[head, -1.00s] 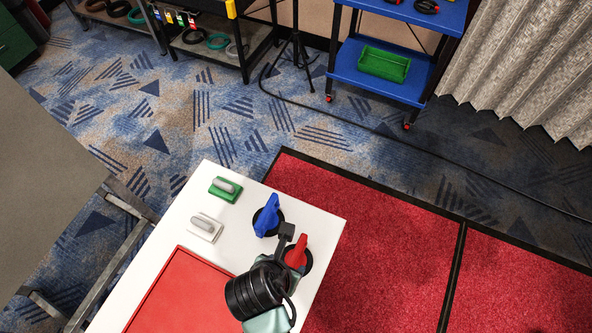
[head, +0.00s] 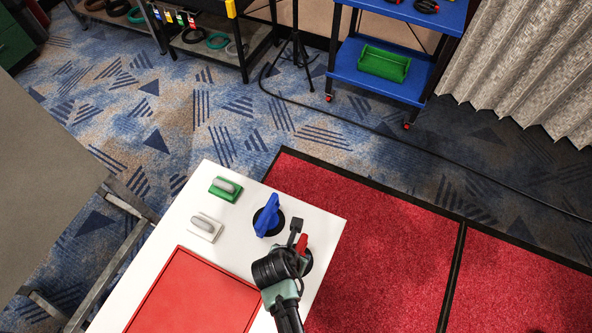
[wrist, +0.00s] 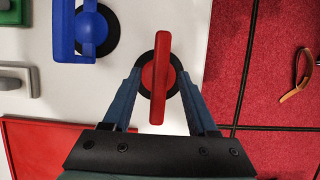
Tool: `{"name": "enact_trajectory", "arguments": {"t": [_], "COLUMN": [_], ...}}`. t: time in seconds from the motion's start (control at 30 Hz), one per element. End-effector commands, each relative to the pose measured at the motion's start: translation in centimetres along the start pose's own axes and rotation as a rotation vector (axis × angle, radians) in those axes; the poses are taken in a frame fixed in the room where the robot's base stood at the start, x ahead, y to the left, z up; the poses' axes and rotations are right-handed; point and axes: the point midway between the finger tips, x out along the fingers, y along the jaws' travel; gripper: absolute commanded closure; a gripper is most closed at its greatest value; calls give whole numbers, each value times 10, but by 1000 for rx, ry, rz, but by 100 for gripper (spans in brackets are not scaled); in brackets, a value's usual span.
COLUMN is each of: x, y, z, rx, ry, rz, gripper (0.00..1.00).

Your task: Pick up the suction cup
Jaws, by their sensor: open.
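Two suction cups stand on the white tabletop (head: 225,245). One has a blue handle (head: 268,215) on a black round base. The other has a red handle (head: 301,243) and is mostly hidden behind my arm in the head view. In the wrist view the red suction cup (wrist: 156,77) stands upright between the two fingers of my gripper (wrist: 158,88), with visible gaps on both sides. The blue suction cup (wrist: 88,30) is to the upper left there. My gripper is open and holds nothing.
A green block with a grey handle (head: 225,189) and a white one (head: 205,227) stand at the table's left. A red panel (head: 195,295) lies in front. Red mats (head: 390,230) cover the floor on the right. A blue cart (head: 375,65) stands behind.

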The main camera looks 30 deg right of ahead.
Motion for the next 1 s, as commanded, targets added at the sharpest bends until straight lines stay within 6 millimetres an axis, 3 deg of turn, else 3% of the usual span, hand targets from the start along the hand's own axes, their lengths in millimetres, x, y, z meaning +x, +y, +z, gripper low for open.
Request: {"name": "enact_trajectory", "arguments": {"t": [0.17, 1.0], "x": [10, 14], "y": [0, 0], "z": [0, -2], "rx": [0, 0], "ry": [0, -1], "rz": [1, 1], "gripper": [41, 41]}}
